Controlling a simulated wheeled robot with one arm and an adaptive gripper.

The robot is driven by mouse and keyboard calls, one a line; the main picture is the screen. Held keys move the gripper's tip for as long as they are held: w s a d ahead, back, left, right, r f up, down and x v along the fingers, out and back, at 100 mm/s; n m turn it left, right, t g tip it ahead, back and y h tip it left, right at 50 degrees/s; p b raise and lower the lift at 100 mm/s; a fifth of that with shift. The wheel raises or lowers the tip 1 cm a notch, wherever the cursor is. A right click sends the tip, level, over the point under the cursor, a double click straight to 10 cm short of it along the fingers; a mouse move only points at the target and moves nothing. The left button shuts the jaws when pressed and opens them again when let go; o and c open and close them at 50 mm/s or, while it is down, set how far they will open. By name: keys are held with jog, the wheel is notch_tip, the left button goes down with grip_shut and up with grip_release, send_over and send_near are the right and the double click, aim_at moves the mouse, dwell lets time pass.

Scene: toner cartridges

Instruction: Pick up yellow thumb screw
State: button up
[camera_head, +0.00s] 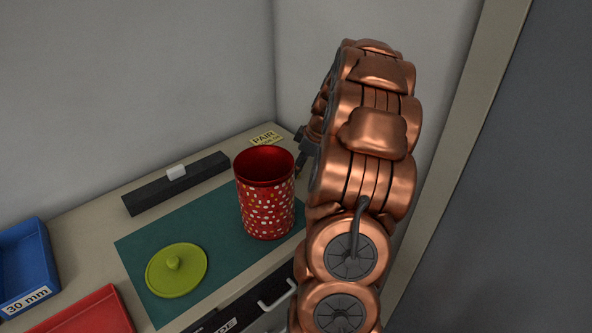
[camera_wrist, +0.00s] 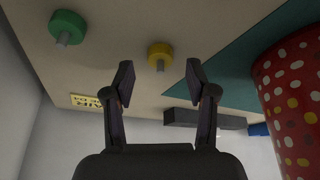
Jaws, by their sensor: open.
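The yellow thumb screw (camera_wrist: 160,51) lies on the tabletop in the wrist view, its grey shank pointing toward my gripper (camera_wrist: 158,82). My gripper is open and empty, with the screw ahead of and between its two fingers, apart from both. A green thumb screw (camera_wrist: 68,27) lies to the left in the same view. In the head view my gripper (camera_head: 303,150) is mostly hidden behind my copper arm and the red cup, and neither screw shows there.
A red dotted cup (camera_head: 266,200) stands on the green mat (camera_head: 140,244), close right in the wrist view (camera_wrist: 290,100). A lime lid (camera_head: 177,270), black bar (camera_head: 150,196), PAIR label (camera_head: 264,138), blue bin (camera_head: 25,262) and red tray (camera_head: 95,315) are nearby. Walls close the back corner.

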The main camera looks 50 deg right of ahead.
jog(key=shift+w+a+f, duration=0.1)
jog(key=shift+w+f, duration=0.05)
jog(key=shift+f, duration=0.5)
jog(key=c, duration=0.9)
jog(key=shift+o, duration=0.2)
